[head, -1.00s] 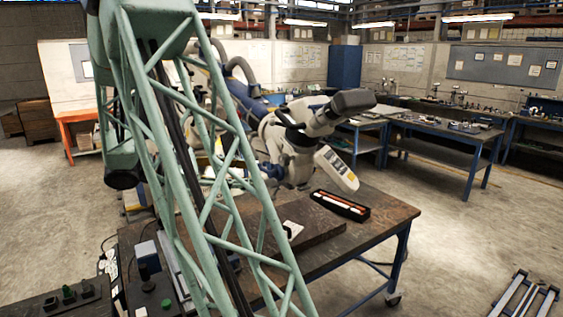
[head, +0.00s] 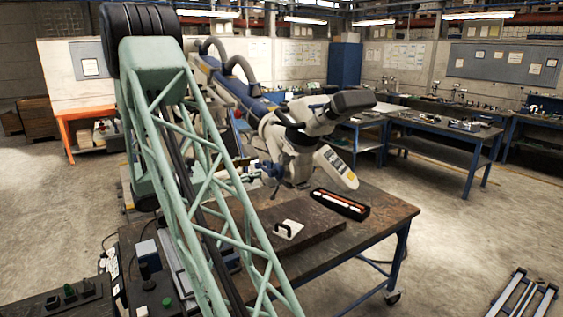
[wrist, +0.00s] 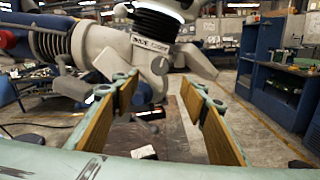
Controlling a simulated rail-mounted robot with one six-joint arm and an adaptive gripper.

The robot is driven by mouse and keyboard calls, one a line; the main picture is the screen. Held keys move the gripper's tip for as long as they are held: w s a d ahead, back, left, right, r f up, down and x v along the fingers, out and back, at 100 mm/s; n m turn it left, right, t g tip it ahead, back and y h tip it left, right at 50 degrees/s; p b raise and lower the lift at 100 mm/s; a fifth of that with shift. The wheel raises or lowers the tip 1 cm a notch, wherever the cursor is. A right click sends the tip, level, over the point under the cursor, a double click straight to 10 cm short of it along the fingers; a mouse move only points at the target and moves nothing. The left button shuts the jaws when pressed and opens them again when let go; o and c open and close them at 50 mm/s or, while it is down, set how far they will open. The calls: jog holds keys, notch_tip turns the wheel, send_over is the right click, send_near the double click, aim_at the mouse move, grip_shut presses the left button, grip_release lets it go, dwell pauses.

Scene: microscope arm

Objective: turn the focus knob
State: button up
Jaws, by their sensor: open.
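The microscope head (head: 300,135), white and grey with a black eyepiece, hangs over the table on a blue-and-white arm. In the wrist view its body (wrist: 105,50) fills the top, with a small round grey knob (wrist: 159,66) on its underside near a black bellows. I cannot tell for sure whether this is the focus knob. My gripper (wrist: 161,88) is open, with tan-padded fingers either side of a gap below the knob. Nothing is held between them. In the head view the gripper is small, beside the microscope's left side, partly hidden by my green lattice arm.
The table (head: 385,215) carries a dark board with a white handled plate (head: 289,230) and a black tray (head: 340,204) of slim tools. A control box with buttons (head: 68,295) is at lower left.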

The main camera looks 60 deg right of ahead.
aim_at(281, 161)
jog(key=shift+d, duration=0.1)
jog(key=shift+x, duration=6.8)
jog(key=shift+c, duration=0.7)
jog(key=c, duration=0.7)
